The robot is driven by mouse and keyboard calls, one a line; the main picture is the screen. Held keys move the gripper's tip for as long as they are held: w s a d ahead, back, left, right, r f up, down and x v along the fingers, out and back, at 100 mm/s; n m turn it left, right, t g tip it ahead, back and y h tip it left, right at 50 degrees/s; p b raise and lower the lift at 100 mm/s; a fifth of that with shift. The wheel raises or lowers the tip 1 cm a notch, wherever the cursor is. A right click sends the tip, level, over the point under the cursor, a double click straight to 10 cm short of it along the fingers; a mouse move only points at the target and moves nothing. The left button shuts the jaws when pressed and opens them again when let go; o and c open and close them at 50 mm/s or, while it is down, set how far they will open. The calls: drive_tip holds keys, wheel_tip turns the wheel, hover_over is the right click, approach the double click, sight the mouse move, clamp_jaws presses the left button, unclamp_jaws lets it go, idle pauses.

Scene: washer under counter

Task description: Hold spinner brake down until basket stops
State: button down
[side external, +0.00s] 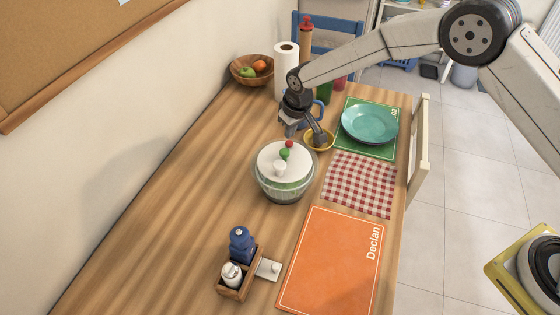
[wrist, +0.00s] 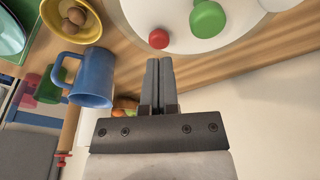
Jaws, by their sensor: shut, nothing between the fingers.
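The salad spinner (side external: 268,187) stands on the table, a clear bowl with a white lid (side external: 268,157). The lid bears a red button (side external: 289,144), a green knob (side external: 285,154) and a white knob (side external: 279,168). In the wrist view the red button (wrist: 158,39) and green knob (wrist: 208,18) show at the top, with part of the lid (wrist: 165,12). My gripper (side external: 290,134) is shut and empty, just behind the red button. In the wrist view its fingertips (wrist: 159,61) are just below the button, with a small gap in the picture. Whether the basket turns cannot be told.
A blue mug (wrist: 88,78) and a yellow bowl (wrist: 66,33) are close beside my gripper. A teal plate (side external: 369,124) lies right of them. A wooden caddy (side external: 238,284) with bottles stands in front. The table left of the spinner is clear.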

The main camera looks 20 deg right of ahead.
drive_tip(key=shift+f, duration=1.3)
idle(1.4)
drive_tip(key=shift+r, duration=3.55)
drive_tip(key=s+d+r+m, duration=0.2)
drive_tip(key=s+d+r, duration=0.4)
drive_tip(key=s+d, duration=0.9)
drive_tip(key=s, duration=0.5)
drive_tip(key=s+d+m, duration=0.1)
drive_tip(key=s+d, duration=0.2)
drive_tip(key=s, duration=0.5)
drive_tip(key=shift+d+h, duration=0.2)
drive_tip(key=shift+h, duration=0.1)
